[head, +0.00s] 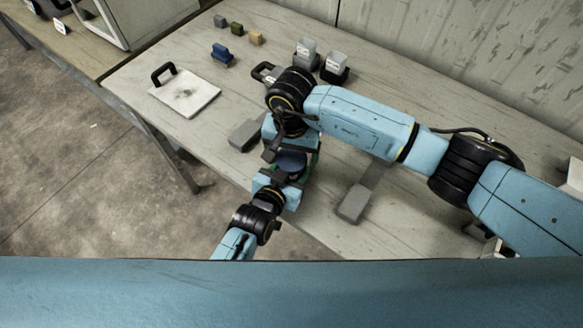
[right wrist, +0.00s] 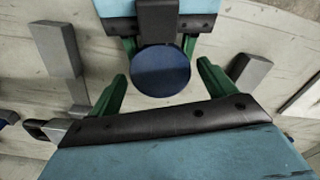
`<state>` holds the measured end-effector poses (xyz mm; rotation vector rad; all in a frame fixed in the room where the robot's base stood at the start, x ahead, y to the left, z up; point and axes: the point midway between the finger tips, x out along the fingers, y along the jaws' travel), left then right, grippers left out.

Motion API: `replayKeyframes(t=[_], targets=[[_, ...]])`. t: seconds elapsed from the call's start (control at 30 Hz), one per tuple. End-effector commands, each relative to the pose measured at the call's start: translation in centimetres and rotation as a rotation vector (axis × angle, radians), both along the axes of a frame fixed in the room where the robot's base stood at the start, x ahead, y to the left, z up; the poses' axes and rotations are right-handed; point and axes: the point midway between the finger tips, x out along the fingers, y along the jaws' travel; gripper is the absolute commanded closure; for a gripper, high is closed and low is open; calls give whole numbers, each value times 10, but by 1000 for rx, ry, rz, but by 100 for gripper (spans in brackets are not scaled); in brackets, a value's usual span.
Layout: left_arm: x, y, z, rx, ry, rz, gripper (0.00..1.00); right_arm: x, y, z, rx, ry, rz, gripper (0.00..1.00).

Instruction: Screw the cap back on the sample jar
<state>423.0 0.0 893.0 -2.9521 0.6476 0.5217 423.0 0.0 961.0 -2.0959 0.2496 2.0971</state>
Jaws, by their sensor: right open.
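A dark blue round cap (right wrist: 160,72) shows from above in the right wrist view, and in the head view (head: 291,162) between my two grippers. The jar body is hidden beneath it, so I cannot tell how the cap sits. My right gripper (right wrist: 161,74) is open, its green fingers on either side of the cap with gaps showing. My left gripper (head: 282,180) faces it from the near side, close against the cap. Its fingers are mostly hidden, so I cannot tell whether they are shut on the jar.
Grey blocks (head: 245,134) and (head: 354,204) lie left and right of the grippers. A white board with a black handle (head: 186,94) lies further left. Small coloured blocks (head: 222,53) and grey holders (head: 335,68) stand toward the back. The right side of the bench is mostly clear.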

Motion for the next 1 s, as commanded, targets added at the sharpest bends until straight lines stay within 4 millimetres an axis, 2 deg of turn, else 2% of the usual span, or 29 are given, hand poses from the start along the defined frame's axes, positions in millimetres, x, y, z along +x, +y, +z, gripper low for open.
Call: replayKeyframes(t=[0.3,0.6,0.67,0.87,1.0], targets=[[0,0,0,0,0,0,100,0,0,-2,1,0,0,19],[0,0,0,0,0,0,100,0,0,-2,1,-1,0,58],[0,0,0,0,0,0,100,0,0,-2,1,0,0,63],[0,0,0,0,0,0,100,0,0,-1,0,-1,-11,64],[0,0,0,0,0,0,100,1,0,-2,-1,-2,-134,64]])
